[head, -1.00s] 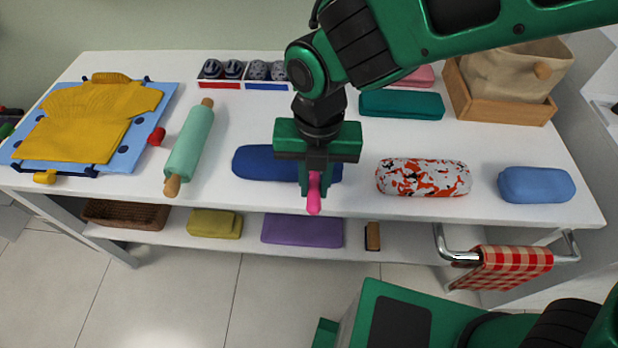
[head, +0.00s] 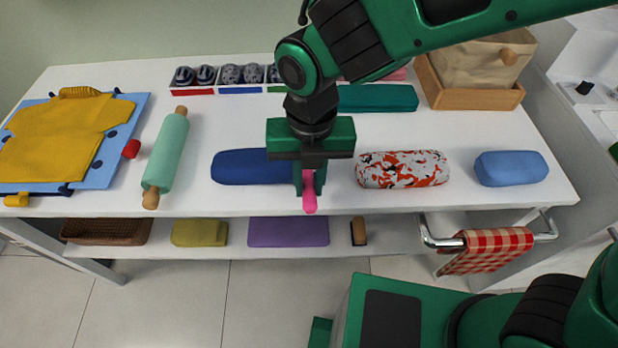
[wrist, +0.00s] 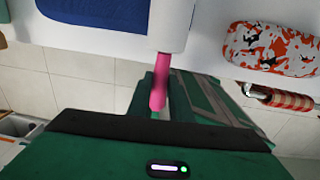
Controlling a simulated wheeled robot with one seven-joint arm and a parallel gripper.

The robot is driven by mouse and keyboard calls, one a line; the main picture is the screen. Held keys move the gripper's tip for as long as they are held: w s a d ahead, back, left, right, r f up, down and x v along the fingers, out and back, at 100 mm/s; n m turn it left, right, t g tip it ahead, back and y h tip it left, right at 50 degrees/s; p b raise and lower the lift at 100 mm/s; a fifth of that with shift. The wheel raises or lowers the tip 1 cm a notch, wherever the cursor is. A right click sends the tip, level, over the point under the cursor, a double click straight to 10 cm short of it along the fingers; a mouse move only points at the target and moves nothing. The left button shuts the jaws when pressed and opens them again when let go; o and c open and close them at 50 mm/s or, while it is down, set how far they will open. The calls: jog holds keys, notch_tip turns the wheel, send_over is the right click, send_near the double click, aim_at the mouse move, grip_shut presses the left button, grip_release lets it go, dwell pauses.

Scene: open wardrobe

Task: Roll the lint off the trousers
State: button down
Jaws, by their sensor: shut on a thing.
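My gripper (head: 309,182) is shut on the pink handle (head: 309,202) of what looks like a lint roller. In the wrist view the handle (wrist: 160,85) runs up to a white roller head (wrist: 172,25), seen over the white shelf beside a dark blue folded bundle (wrist: 95,12). In the head view the dark blue bundle (head: 240,167) lies behind and left of my gripper, partly covered by it. It may be the trousers, but I cannot tell for sure. I cannot tell whether the roller touches it, and no lint is distinguishable.
A red-and-white patterned bundle (head: 403,168) and a light blue bundle (head: 511,168) lie to the right. A green rolling pin (head: 166,152) and a yellow garment (head: 55,140) on a blue board (head: 100,172) lie left. A rail with a checked cloth (head: 488,248) projects in front.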

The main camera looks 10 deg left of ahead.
jog(key=shift+r, duration=3.8)
